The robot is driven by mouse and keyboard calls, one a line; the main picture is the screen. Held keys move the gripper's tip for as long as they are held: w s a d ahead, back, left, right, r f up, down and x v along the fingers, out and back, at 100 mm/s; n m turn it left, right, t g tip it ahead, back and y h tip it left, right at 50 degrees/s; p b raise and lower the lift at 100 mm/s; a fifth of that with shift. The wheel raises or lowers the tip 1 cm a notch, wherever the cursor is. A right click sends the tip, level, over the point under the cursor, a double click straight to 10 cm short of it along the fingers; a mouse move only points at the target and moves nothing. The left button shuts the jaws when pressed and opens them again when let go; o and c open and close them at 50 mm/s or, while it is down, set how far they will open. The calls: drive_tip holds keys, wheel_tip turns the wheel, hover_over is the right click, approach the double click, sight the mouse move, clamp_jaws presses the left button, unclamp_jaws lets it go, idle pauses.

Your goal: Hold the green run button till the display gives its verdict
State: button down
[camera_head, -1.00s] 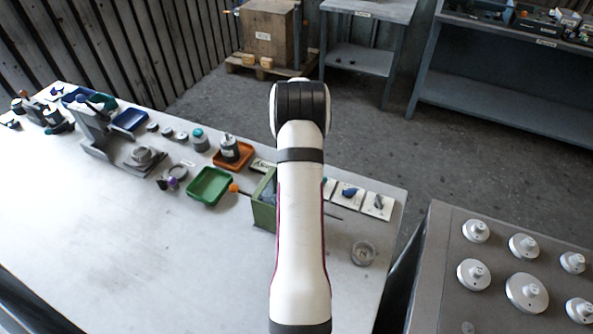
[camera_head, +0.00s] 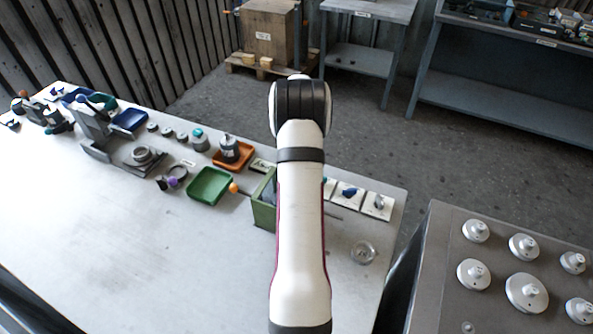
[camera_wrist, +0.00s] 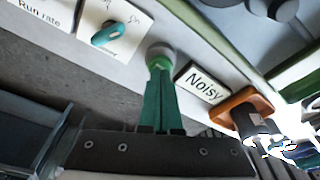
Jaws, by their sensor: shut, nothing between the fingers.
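The green run button (camera_wrist: 158,64) shows in the wrist view as a small bright green patch inside a round grey collar. My gripper (camera_wrist: 160,76) is shut, with its green fingers together and nothing between them. Its fingertips reach the button and cover part of it. They look to be touching it, but I cannot tell how far it is pressed. In the head view my arm hides the gripper and the button. I cannot make out a display or a verdict in either view.
A "Noisy" label (camera_wrist: 199,84) lies right of the button, and an orange tray (camera_wrist: 235,99) with a dark part lies beyond it. A card with a teal piece (camera_wrist: 110,34) is at left. In the head view, a green tray (camera_head: 209,187) and green box (camera_head: 262,212) stand left of my arm.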

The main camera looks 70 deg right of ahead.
drive_tip(key=v, duration=0.4)
drive_tip(key=d+v, duration=0.1)
drive_tip(key=v, duration=0.1)
drive_tip(key=shift+w, duration=0.3)
